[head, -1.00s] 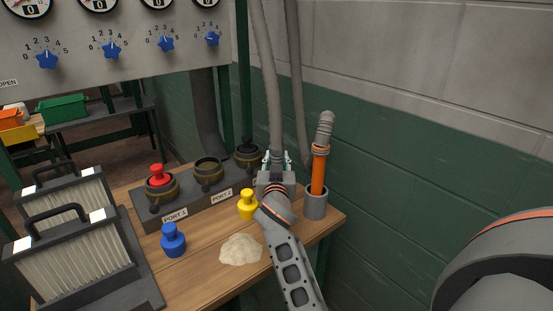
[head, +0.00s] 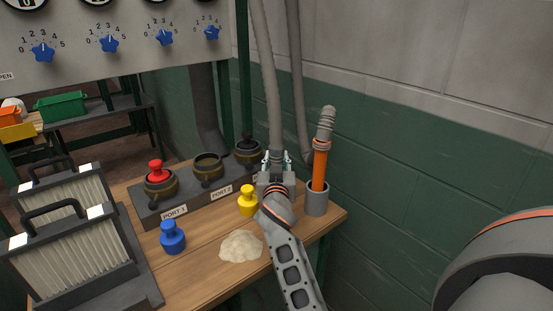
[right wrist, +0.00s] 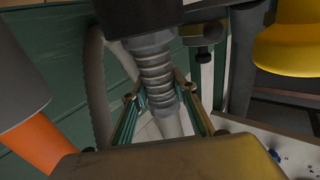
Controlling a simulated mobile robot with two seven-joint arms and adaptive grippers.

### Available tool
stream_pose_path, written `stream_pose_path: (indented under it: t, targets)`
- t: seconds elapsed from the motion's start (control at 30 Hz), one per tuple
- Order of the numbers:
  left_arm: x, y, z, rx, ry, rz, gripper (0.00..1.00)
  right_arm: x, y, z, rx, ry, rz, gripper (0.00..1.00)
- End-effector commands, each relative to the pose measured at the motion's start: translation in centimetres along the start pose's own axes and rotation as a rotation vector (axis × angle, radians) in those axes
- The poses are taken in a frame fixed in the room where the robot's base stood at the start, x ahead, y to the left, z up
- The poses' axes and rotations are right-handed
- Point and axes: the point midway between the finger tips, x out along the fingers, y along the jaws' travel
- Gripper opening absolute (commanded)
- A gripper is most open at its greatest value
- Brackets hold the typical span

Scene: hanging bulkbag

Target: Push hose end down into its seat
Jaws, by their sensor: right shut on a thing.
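A grey hose (head: 271,85) hangs down from above into my right gripper (head: 277,162), which is shut on it at the right end of the port block. In the right wrist view, the teal fingers stand on both sides of the hose's ribbed neck (right wrist: 157,78). A dark hose end (right wrist: 140,18) shows at the top edge there. In the head view my gripper hides the hose end, so I cannot tell how it sits. The port block (head: 200,200) has a red plug (head: 156,171) in port 1, an open middle port (head: 208,163) and a black-topped port (head: 248,148). My left gripper is not in view.
Beside my gripper, an orange wand (head: 320,170) stands in a grey cup (head: 316,200). A yellow plug (head: 247,202), a blue plug (head: 172,238) and a pale powder pile (head: 240,246) are on the wooden table (head: 200,285). Filter boxes (head: 70,250) stand at left.

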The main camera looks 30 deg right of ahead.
Motion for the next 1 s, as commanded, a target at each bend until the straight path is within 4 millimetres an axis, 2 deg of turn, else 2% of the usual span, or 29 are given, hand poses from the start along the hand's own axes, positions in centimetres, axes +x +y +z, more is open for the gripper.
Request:
stream_pose_path:
  t: [0.53, 0.57, 0.63, 1.0]
  targets:
    - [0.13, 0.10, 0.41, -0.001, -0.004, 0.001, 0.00, 0.13, 0.25, 0.31, 0.016, -0.004, 0.010, 0.04]
    - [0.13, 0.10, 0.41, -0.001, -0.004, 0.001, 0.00, 0.14, 0.25, 0.31, 0.016, -0.004, 0.010, 0.30]
    - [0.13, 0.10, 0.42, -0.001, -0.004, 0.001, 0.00, 0.14, 0.24, 0.30, 0.016, -0.004, 0.010, 0.47]
    - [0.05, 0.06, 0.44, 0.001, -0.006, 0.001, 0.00, 0.14, 0.25, 0.19, 0.016, -0.005, 0.010, 0.47]
